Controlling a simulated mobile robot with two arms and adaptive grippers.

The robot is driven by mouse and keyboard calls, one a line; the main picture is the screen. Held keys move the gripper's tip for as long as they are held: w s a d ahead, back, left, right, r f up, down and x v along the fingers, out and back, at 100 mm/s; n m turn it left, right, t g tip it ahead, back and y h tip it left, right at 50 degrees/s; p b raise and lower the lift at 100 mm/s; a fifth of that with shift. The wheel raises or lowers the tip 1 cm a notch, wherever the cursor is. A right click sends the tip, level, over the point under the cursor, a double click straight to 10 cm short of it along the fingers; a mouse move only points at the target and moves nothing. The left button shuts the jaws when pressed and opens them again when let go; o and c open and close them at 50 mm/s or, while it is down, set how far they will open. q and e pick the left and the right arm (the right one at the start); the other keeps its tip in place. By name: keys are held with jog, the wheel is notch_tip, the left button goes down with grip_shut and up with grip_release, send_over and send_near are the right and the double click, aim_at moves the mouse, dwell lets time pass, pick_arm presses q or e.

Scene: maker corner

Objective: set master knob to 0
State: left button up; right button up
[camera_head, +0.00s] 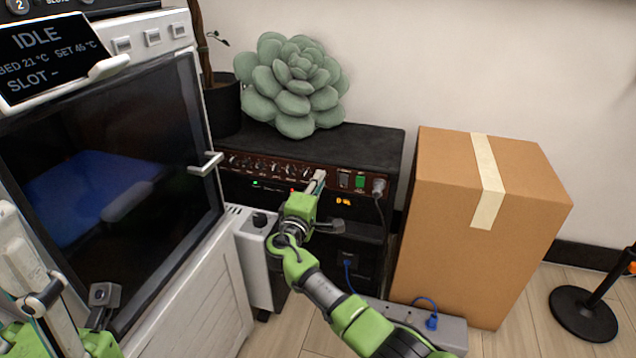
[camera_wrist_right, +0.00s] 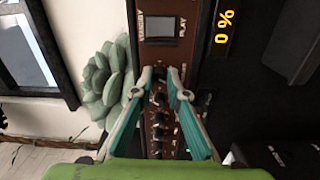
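The black amplifier (camera_head: 372,148) stands against the wall with a brown front panel and a row of small knobs (camera_head: 262,166). Its orange readout (camera_head: 343,201) reads 0%, clearer in the right wrist view (camera_wrist_right: 225,27). My right gripper (camera_head: 318,180) is at the panel, right of the knob row. In the wrist view its two fingertips (camera_wrist_right: 161,76) are apart, with a dark knob (camera_wrist_right: 160,72) between or just behind them; contact cannot be told. The master knob's label is not readable. Part of my left gripper (camera_head: 40,300) shows at the lower left, cut by the frame.
A white machine with a dark window (camera_head: 120,150) and a handle (camera_head: 206,165) stands left of the amplifier. A succulent (camera_head: 293,85) sits on the amplifier. A cardboard box (camera_head: 450,200) stands close on the right. A power strip (camera_head: 440,328) lies in front of the box.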

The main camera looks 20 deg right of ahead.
dwell(0.3)
jog(key=v, duration=1.2)
jog(key=shift+f, duration=0.15)
